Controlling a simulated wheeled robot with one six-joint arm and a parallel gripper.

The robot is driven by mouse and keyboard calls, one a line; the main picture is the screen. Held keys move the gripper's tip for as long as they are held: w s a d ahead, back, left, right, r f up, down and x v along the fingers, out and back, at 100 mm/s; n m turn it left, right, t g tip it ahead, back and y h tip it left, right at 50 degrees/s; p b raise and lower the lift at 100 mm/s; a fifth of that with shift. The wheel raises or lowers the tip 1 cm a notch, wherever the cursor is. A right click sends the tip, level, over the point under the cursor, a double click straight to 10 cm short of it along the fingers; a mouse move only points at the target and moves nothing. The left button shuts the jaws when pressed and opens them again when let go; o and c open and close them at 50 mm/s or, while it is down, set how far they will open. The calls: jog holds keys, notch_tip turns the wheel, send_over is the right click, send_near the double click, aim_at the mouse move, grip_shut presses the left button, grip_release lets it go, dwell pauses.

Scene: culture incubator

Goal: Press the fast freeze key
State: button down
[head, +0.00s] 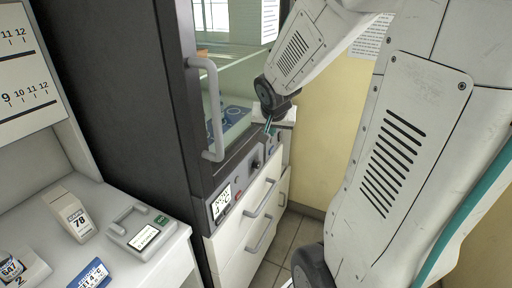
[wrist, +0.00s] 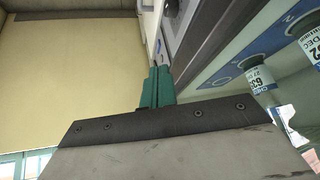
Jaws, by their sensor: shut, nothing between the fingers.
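The control panel (head: 244,182) runs along the lower front of the tall dark cabinet in the head view. It carries a lit display (head: 222,203), a small red mark and a dark knob (head: 256,163). I cannot tell which control is the fast freeze key; no label is readable. In the wrist view the shut fingers (wrist: 158,72) point toward a pale panel edge (wrist: 161,42). Whether they touch it cannot be told.
A grey door handle (head: 213,110) stands out left of my gripper. White drawers (head: 247,226) lie below the panel. Labelled vials (wrist: 258,78) show behind the glass in the wrist view. A white bench with a small device (head: 142,232) stands at left. A yellow wall is at right.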

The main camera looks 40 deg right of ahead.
jog(key=w+d+f+m+t, duration=0.2)
jog(key=w+d+f+m, duration=0.15)
jog(key=d+f, duration=0.7)
jog(key=m+t+y, duration=0.2)
jog(key=m+t, duration=0.2)
jog(key=m, duration=0.2)
send_near(272, 150)
jog(key=s+d+f, duration=0.4)
jog(key=d+f, duration=0.1)
jog(key=d, duration=0.1)
jog(key=shift+s+f, duration=0.1)
jog(key=w+a, duration=0.3)
jog(key=w, duration=0.5)
jog(key=shift+a, duration=0.2)
jog(key=shift+w+a, duration=0.1)
jog(key=shift+w, duration=0.15)
dwell(0.3)
jog(key=shift+w, duration=0.2)
